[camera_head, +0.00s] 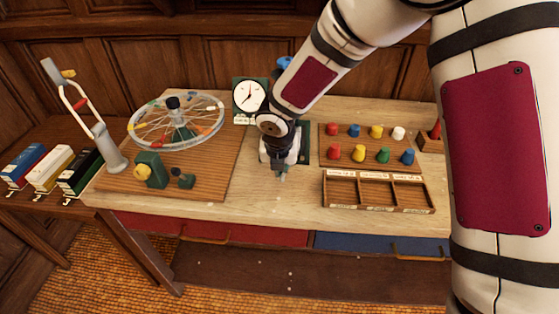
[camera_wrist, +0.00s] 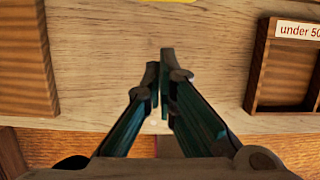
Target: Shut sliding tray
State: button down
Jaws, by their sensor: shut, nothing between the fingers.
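Two drawer-like trays sit under the front edge of the light wooden table (camera_head: 255,208). The left one has a red front (camera_head: 270,236) and the right one a blue front (camera_head: 350,242), each with a brass-coloured handle. How far either one stands out cannot be told from this angle. My gripper (camera_head: 282,177) is over the tabletop near its front, above and behind the line of the fronts, pointing down. In the wrist view its fingers (camera_wrist: 160,70) are together and empty above bare wood. No tray front is clear in the wrist view.
A three-compartment wooden box (camera_head: 378,207) and a board of coloured pegs (camera_head: 330,150) lie right of my gripper. A brown board (camera_head: 215,180) with a spoked wheel (camera_head: 205,122) lies left. A white-faced dial (camera_head: 249,97) stands behind. Open floor (camera_head: 90,285) shows at front left.

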jog(key=shift+w+f+p, duration=0.1)
jog(key=shift+w+f, duration=0.1)
jog(key=shift+w, duration=0.45)
jog(key=shift+w+f+p, duration=0.1)
jog(key=shift+w+f, duration=0.15)
jog(key=shift+w, duration=0.45)
jog(key=shift+w+f+p, duration=0.1)
jog(key=shift+w+f, duration=0.1)
jog(key=shift+w, duration=0.45)
